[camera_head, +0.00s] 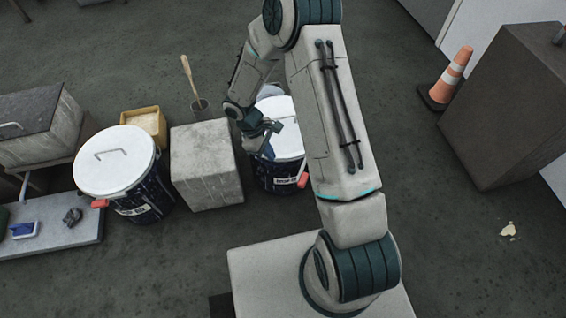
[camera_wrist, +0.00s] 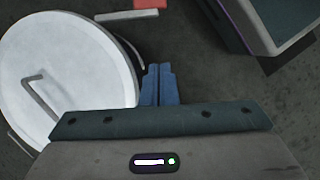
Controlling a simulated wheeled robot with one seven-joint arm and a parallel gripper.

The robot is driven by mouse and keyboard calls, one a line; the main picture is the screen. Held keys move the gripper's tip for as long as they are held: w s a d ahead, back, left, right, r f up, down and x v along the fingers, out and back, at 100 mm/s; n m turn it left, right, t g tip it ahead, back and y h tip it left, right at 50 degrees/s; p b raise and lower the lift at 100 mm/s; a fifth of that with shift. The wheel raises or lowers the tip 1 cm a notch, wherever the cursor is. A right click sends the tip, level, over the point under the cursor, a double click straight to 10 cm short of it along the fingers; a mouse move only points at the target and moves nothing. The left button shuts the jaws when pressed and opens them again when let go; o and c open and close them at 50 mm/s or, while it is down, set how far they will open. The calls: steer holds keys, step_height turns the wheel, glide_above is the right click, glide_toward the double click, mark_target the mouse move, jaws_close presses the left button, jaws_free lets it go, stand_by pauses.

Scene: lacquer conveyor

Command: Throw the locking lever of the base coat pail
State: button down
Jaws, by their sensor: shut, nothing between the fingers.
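Two dark pails with white lids stand on the floor in the head view, a left pail (camera_head: 112,160) and a right pail (camera_head: 286,132). Their labels are too small to read surely, so I cannot tell which is the base coat pail. A red lever end (camera_head: 100,203) shows on the left pail and another (camera_head: 302,180) on the right pail. My gripper (camera_head: 267,150) is at the right pail's left side. In the wrist view my blue fingers (camera_wrist: 160,72) are shut and empty beside a white lid (camera_wrist: 65,75) with a wire handle. A red piece (camera_wrist: 150,3) is at the top edge.
A grey block (camera_head: 206,165) stands between the pails. Behind are a yellow container (camera_head: 146,122) and a pot with a wooden-handled tool (camera_head: 190,80). A low slab (camera_head: 60,232) with small items lies left. A dark cabinet (camera_head: 515,105) and orange cone (camera_head: 455,68) are right.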

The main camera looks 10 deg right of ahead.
mark_target(297, 181)
steer(key=s+d+f+b, duration=0.4)
steer(key=d+f, duration=0.2)
steer(key=f, duration=0.2)
steer(key=shift+s+f, duration=0.15)
steer(key=shift+f, duration=0.15)
steer(key=shift+d, duration=0.2)
steer(key=shift+s+d+n, duration=0.15)
steer(key=shift+s+n, duration=0.05)
steer(key=shift+n, duration=0.1)
